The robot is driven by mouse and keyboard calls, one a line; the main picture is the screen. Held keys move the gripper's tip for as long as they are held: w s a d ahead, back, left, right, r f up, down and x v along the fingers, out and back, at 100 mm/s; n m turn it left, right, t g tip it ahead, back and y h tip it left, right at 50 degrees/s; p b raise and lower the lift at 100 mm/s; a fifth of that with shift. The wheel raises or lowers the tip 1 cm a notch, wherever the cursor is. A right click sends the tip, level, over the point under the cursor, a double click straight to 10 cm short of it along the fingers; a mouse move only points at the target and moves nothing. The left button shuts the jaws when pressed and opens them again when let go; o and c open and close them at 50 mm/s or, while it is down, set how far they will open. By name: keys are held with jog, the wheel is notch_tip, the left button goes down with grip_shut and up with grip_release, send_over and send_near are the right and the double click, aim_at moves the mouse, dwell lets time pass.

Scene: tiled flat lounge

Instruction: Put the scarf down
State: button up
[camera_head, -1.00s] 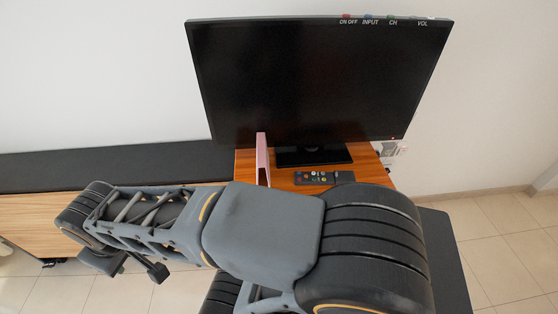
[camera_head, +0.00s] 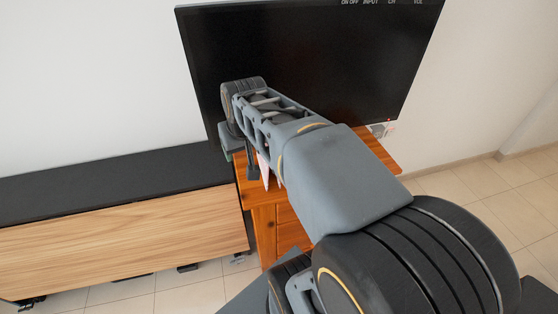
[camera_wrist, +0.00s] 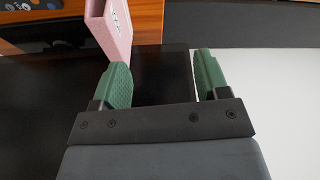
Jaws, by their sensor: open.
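I see no scarf in either view. My gripper (camera_wrist: 162,62) is open in the wrist view, with two green-padded fingers apart and nothing between them. In the head view, the end of my arm is in front of the left part of the television, above the left side of the wooden stand. A pink box-like holder (camera_wrist: 110,28) with a small label stands just beyond the fingertips in the wrist view, apart from them. In the head view, my arm mostly hides this holder (camera_head: 264,172).
A large television (camera_head: 330,60) stands on the wooden stand (camera_head: 262,193). A dark remote (camera_wrist: 42,5) lies on it. A long low cabinet (camera_head: 120,235) with a black top runs along the wall at left. Tiled floor (camera_head: 485,190) is clear at right.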

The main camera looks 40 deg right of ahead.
jog(key=m+h+b, duration=0.1)
jog(key=m+b, duration=0.1)
send_over(264, 166)
jog(key=s, duration=0.2)
jog(key=shift+w+d, duration=0.25)
jog(key=shift+d, duration=0.05)
jog(key=x, duration=0.3)
jog(key=d+x, duration=0.1)
jog(key=x, duration=0.3)
jog(key=shift+w+d, duration=0.1)
jog(key=x, duration=0.5)
jog(key=shift+w+f, duration=0.2)
jog(key=shift+f, duration=0.1)
jog(key=shift+f, duration=0.25)
jog(key=shift+c, duration=0.3)
jog(key=c, duration=1.1)
jog(key=shift+o, duration=0.2)
jog(key=shift+r, duration=0.1)
